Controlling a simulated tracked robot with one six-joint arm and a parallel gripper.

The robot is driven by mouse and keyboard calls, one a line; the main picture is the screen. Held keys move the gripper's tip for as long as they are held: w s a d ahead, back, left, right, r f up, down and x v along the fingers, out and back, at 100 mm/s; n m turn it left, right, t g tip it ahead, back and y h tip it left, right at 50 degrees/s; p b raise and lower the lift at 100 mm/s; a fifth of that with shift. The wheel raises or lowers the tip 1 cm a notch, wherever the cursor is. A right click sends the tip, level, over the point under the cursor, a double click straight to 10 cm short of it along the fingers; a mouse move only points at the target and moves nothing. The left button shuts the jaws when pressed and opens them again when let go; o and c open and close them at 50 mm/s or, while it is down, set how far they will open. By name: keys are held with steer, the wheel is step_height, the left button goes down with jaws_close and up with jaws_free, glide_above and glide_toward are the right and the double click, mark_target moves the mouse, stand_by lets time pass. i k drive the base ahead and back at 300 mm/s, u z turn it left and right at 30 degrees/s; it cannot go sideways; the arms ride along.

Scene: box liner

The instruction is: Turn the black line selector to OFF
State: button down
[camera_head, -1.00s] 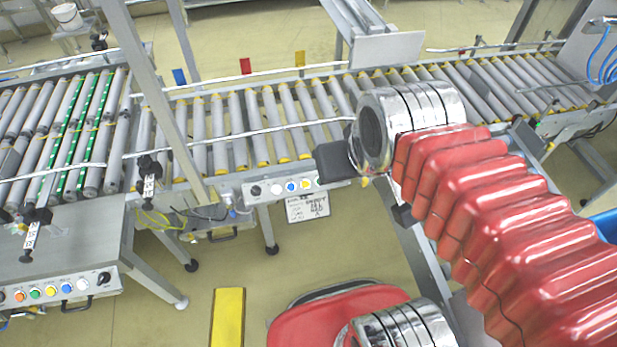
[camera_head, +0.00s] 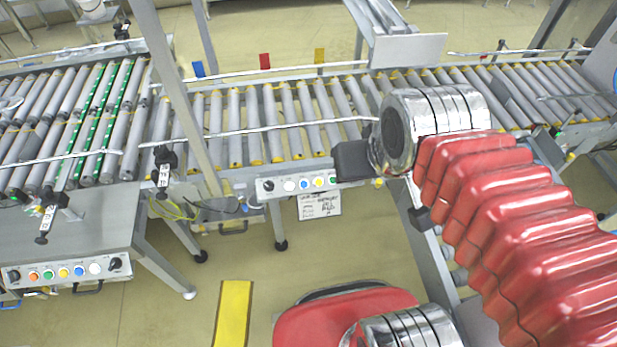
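A light control panel (camera_head: 297,184) on the conveyor's front side carries a black knob (camera_head: 267,185) at its left end and a row of coloured buttons. A second panel (camera_head: 65,271) at the lower left has black knobs at its left end (camera_head: 14,275) and right end (camera_head: 115,263), with coloured buttons between. I cannot tell which knob is the line selector or read any OFF mark. My arm, with red bellows and chrome joints, reaches in from the right. A dark block at its end, my gripper (camera_head: 352,161), is just above the centre panel's right end. Its fingers cannot be made out.
A sign (camera_head: 320,206) with handwriting too small to read hangs below the centre panel. Roller conveyors (camera_head: 265,125) run across the back. A grey post (camera_head: 178,90) stands left of centre.

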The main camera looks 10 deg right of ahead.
mark_target(269, 186)
steer(key=z, duration=0.55)
steer(key=k, duration=1.3)
steer(key=z, duration=0.2)
steer(key=i, duration=0.5)
steer(key=u, duration=0.75)
steer(key=i, duration=0.55)
steer(key=u, duration=0.85)
steer(key=i, duration=0.95)
steer(key=u, duration=0.25)
